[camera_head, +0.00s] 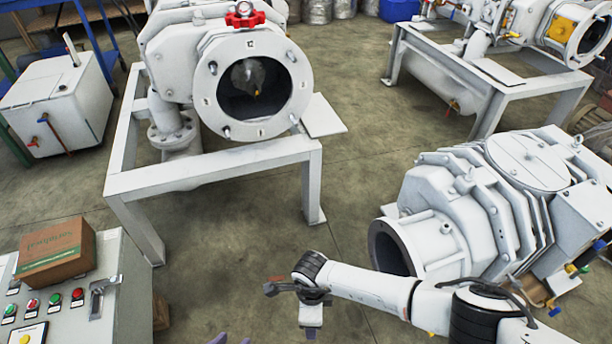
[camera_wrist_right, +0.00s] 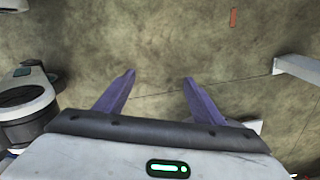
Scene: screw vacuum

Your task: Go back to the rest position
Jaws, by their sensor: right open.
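My right gripper (camera_wrist_right: 158,90) shows in the right wrist view. Its two purple fingers stand apart with nothing between them, above bare concrete floor. In the head view, my right arm (camera_head: 370,287) comes in from the right, low in front of the large white pump. Purple tips (camera_head: 218,339) show at the bottom edge of the head view; I cannot tell from that view which gripper they belong to.
A white pump (camera_head: 430,240) lies at the right, close to my right arm. A framed vacuum unit (camera_head: 215,170) stands ahead. A control panel (camera_head: 100,315) with a cardboard box (camera_head: 57,249) on it is at lower left.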

